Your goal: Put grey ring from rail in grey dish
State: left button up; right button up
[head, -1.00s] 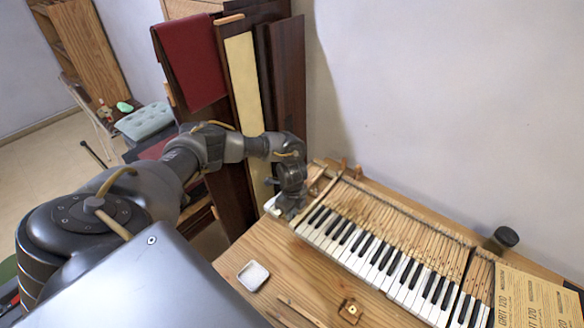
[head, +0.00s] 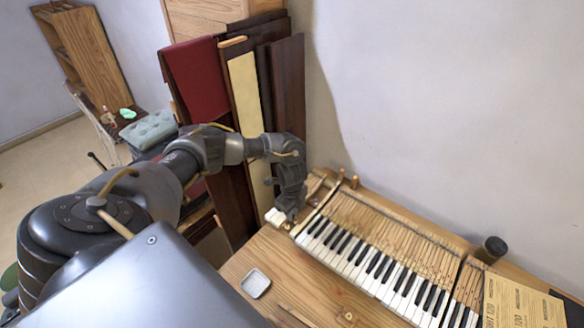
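The grey dish (head: 255,283) is a small, shallow, pale square dish with a darker rim. It lies on the wooden bench near its left edge and looks empty. My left gripper (head: 288,212) points down at the left end of the piano keys, above and behind the dish. Its fingertips are too small and dark to show whether they are open or hold anything. A wooden rail (head: 318,205) runs beside the left end of the keyboard. I cannot make out the grey ring; the gripper may hide it. My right gripper is out of view.
The piano keys (head: 375,268) fill the middle of the bench (head: 300,285). A small pale block (head: 274,217) is beside the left gripper. A dark round-topped object (head: 492,249) and sandpaper sheets (head: 525,302) are at the right. Dark boards (head: 289,90) lean behind my arm.

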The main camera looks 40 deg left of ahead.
pick_arm(q)
jog(key=shift+d, duration=0.1)
jog(key=w+d+r+n+b, duration=0.1)
jog(key=d+r+n+b, duration=0.2)
jog(key=d, duration=0.4)
jog(key=w+d+r+n+b, duration=0.2)
jog(key=d+r+b, duration=0.1)
jog(key=d+r, duration=0.3)
jog(key=s+d+r+n+b, duration=0.3)
jog(key=s+r+n+b, duration=0.2)
jog(key=s, duration=0.4)
jog(key=shift+s+d+r+n+b, duration=0.25)
jog(key=shift+d+n+b, duration=0.2)
jog(key=shift+n, duration=0.65)
jog(key=shift+s+a, duration=0.1)
